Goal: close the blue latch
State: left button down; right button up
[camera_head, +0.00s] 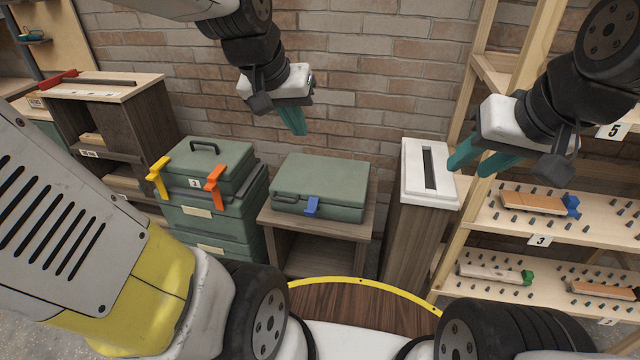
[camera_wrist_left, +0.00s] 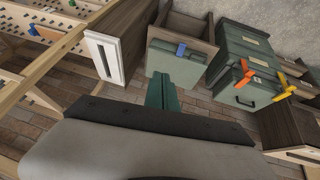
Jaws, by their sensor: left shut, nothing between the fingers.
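The blue latch (camera_head: 312,206) is on the front of a green case (camera_head: 325,178) that lies on a low wooden stand. The latch is small, and I cannot tell its exact angle. The wrist view shows the blue latch (camera_wrist_left: 181,49) on the far side of the case (camera_wrist_left: 172,67). My left gripper (camera_head: 298,131) is shut and empty, above and behind the case, with its green fingers together. Its fingers also show in the wrist view (camera_wrist_left: 161,90). My right gripper (camera_head: 480,162) is open and empty, right of the narrow white-topped box.
A green toolbox (camera_head: 205,163) with orange (camera_head: 215,186) and yellow (camera_head: 158,178) latches stands left of the case. The white-topped box (camera_head: 416,165) stands to its right. A pegged shelf rack (camera_head: 540,245) fills the right side. A brick wall is behind.

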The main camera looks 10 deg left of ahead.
pick_arm(q)
jog(key=w+a+f+g+y, duration=0.1)
jog(key=w+a+f+g, duration=0.15)
jog(key=w+f, duration=1.7)
jog(key=w+a+x, duration=0.1)
jog(key=a+x, duration=0.1)
jog(key=x, duration=0.9)
jog(key=shift+w+f+y, duration=0.25)
jog(key=shift+w+y, duration=0.05)
jog(key=shift+w, duration=0.05)
jog(key=shift+a, duration=0.1)
send_over(309, 203)
jog(key=d, duration=0.1)
notch_tip(309, 203, down, 9)
jog(key=shift+s, duration=0.15)
jog(key=shift+s+f, duration=1.05)
jog(key=shift+s, duration=0.1)
jog(key=shift+s+f, duration=0.25)
jog(key=shift+s, duration=0.2)
